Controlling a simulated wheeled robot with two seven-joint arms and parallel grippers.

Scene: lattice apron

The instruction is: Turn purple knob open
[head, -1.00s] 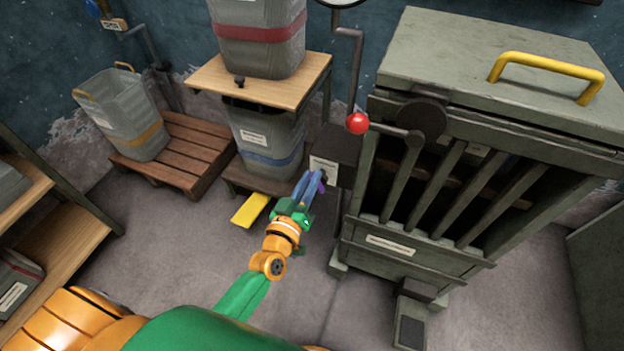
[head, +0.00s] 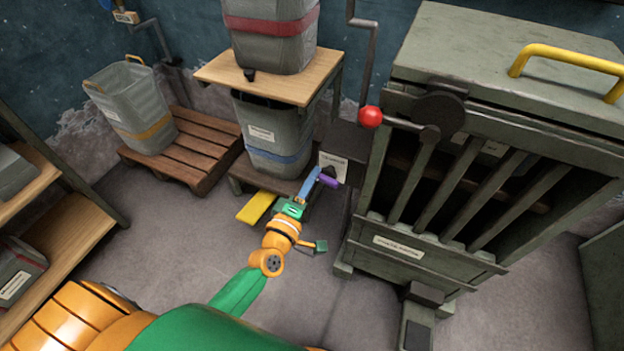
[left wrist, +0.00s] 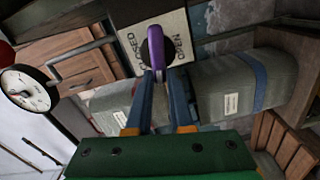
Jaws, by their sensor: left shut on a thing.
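The purple knob (head: 328,180) sits low on the front of the dark box left of the big grey-green machine, in front of a pale label plate (head: 333,163). In the left wrist view the knob (left wrist: 156,47) is a purple bar standing lengthwise in the picture, between the plate's CLOSED and OPEN words. The plate (left wrist: 175,28) is partly hidden behind it. My left gripper (head: 317,175) reaches it from the front; its blue fingers (left wrist: 158,74) are shut on the knob's near end. My right gripper is not in view.
The grey-green machine (head: 400,243) with slats and a red-balled crank (head: 370,117) stands close on the right. A grey bin with a blue band (head: 275,145) stands under a wooden shelf (head: 262,81). A yellow pedal (head: 256,207) lies low beside my gripper. The floor in front is clear.

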